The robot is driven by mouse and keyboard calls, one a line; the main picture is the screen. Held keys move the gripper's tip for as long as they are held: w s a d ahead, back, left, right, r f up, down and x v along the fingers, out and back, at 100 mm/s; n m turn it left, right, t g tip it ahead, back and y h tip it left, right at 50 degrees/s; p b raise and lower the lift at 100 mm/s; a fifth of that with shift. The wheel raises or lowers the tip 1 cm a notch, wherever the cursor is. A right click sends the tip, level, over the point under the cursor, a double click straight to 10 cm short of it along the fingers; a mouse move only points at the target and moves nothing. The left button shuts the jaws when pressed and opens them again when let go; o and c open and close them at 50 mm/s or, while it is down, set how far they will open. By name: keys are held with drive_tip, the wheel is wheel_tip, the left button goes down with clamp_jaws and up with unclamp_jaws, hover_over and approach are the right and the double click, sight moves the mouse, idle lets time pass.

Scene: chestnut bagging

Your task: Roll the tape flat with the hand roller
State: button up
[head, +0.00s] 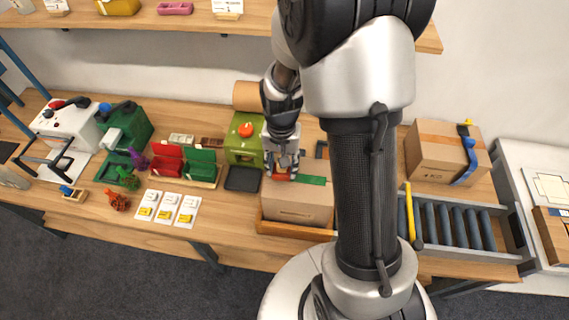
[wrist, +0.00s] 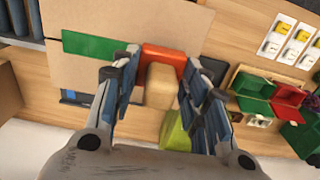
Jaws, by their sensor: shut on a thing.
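A closed cardboard carton (head: 298,207) stands on the bench in front of my arm, and its top also shows in the wrist view (wrist: 110,15). A green strip of tape (wrist: 90,45) lies along its top, and the strip also shows in the head view (head: 313,180). The hand roller has a red head (wrist: 163,56) and a pale wooden handle (wrist: 160,86). My gripper (head: 283,165) is shut on the handle, with its fingers on both sides. The red head is at the tape's end near the carton's edge; I cannot tell whether it presses on the tape.
A dark pad (head: 242,179) and red and green bins (head: 203,164) lie farther left. A roller conveyor (head: 455,226) and another taped carton (head: 441,155) are to the right.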

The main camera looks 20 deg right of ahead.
drive_tip(key=shift+s+d, duration=0.4)
drive_tip(key=shift+d, duration=0.25)
drive_tip(key=shift+s+d, duration=0.55)
drive_tip(key=shift+d, duration=0.2)
drive_tip(key=shift+s+d, duration=0.55)
drive_tip(key=shift+d, duration=0.3)
drive_tip(key=shift+s+d+f, duration=0.1)
drive_tip(key=shift+s+d, duration=0.25)
wheel_tip(320, 180, up, 7)
drive_tip(key=p, duration=0.5)
